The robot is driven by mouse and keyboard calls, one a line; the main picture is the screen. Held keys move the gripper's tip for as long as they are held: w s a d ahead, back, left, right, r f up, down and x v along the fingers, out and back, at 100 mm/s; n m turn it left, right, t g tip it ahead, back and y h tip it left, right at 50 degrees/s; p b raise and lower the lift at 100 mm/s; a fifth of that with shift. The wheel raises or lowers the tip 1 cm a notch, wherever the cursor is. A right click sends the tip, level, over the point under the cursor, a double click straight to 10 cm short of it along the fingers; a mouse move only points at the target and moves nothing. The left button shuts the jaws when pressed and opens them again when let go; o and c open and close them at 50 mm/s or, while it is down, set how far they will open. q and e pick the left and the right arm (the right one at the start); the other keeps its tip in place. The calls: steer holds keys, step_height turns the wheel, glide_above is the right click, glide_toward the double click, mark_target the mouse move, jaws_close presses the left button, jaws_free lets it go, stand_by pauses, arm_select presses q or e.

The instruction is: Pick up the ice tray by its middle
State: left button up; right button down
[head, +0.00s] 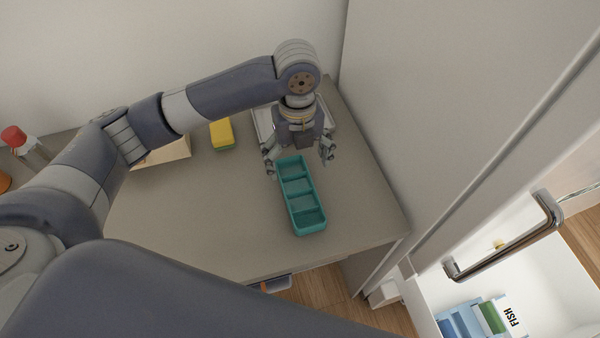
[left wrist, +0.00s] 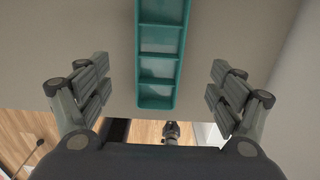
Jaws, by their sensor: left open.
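A teal ice tray (head: 301,196) with a single row of compartments lies on the counter, its long side running from the back toward the front edge. My left gripper (head: 299,158) is open above the tray's far end, one finger on each side, with nothing between the fingertips. In the left wrist view the tray (left wrist: 160,55) lies centred between the spread fingers of the left gripper (left wrist: 160,88), apart from both. My right gripper is not seen.
The counter (head: 200,225) is clear left of the tray. A pale tray (head: 263,122) lies behind the gripper. An open drawer (head: 545,265) with a metal handle (head: 510,242) is at right.

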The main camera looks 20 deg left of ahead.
mark_target(299, 196)
arm_select(q)
steer(key=f, duration=0.3)
steer(key=f+p, duration=0.1)
steer(key=f, duration=0.1)
steer(key=shift+s+d+f, duration=0.1)
steer(key=shift+s+f, duration=0.05)
steer(key=shift+s, duration=0.15)
steer(key=f, duration=0.1)
steer(key=f+p, duration=0.1)
steer(key=f, duration=0.2)
steer(key=shift+s+d+f, duration=0.15)
steer(key=shift+s+d, duration=0.05)
steer(key=shift+s, duration=0.1)
steer(key=shift+f, duration=0.45)
steer(key=c, duration=1.4)
steer(key=shift+c, duration=0.2)
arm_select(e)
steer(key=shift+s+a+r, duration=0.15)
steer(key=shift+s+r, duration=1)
arm_select(q)
steer(key=shift+r, duration=0.1)
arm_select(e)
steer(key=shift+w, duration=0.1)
